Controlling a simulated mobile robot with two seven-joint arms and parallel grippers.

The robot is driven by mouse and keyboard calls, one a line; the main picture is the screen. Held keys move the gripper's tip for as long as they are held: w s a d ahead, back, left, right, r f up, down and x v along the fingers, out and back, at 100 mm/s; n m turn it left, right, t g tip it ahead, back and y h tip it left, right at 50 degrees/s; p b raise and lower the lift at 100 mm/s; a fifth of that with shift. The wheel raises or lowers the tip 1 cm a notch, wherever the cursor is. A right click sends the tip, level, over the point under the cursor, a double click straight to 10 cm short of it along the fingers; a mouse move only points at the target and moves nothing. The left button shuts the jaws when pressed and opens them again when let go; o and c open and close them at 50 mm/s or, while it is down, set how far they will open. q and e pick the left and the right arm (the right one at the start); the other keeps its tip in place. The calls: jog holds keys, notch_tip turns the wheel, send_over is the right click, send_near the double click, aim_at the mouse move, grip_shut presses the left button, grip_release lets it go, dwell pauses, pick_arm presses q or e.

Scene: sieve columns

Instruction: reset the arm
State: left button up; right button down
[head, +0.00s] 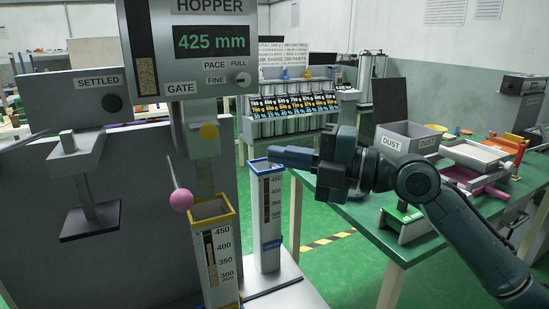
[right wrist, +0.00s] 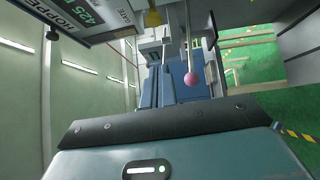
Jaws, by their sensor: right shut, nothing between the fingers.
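My right arm comes in from the right of the head view. Its gripper (head: 290,158) is shut and empty, pointing left, at the top of the blue-rimmed column (head: 268,230). I cannot tell whether it touches that rim. In the right wrist view the closed fingers (right wrist: 178,85) show beyond the dark gripper body. A yellow-rimmed column (head: 219,262) stands under the hopper (head: 207,50), which reads 425 mm. My left gripper is not in view.
A grey panel marked SETTLED (head: 96,95) and a flat plate on a post (head: 90,221) are at left. A green table (head: 375,235) at right holds a DUST box (head: 405,139), trays and a green-topped block (head: 402,218). A rack of labelled tubes (head: 292,103) stands behind.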

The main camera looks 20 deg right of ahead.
dwell(0.4)
